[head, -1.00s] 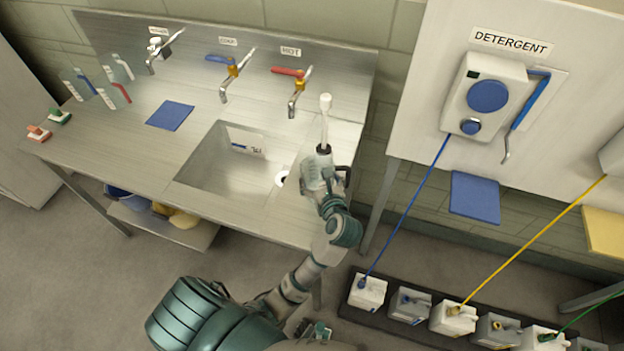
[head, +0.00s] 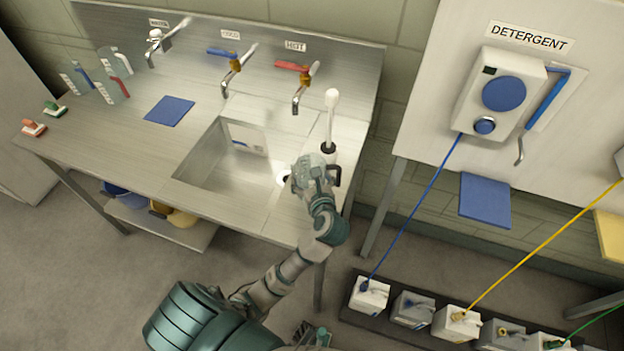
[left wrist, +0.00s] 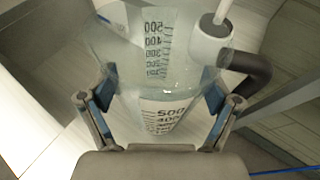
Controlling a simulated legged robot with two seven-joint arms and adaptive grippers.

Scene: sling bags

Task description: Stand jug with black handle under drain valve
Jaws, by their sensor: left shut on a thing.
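My left gripper (head: 314,172) is over the right part of the sink bench, and it also shows in the left wrist view (left wrist: 155,105). It is shut on a clear jug (left wrist: 160,85) with printed measuring marks, a finger on each side. The jug's black handle (left wrist: 250,75) sticks out to the right there; in the head view it shows just right of the gripper (head: 336,174). The jug's body is mostly hidden by the gripper in the head view. Which fitting is the drain valve, I cannot tell.
A white brush (head: 331,115) stands upright in a holder close behind the gripper. The sink basin (head: 205,170) is to the left. Taps (head: 298,85) line the back; the leftmost label is unreadable. Other clear jugs (head: 115,85) and a blue mat (head: 170,110) are farther left.

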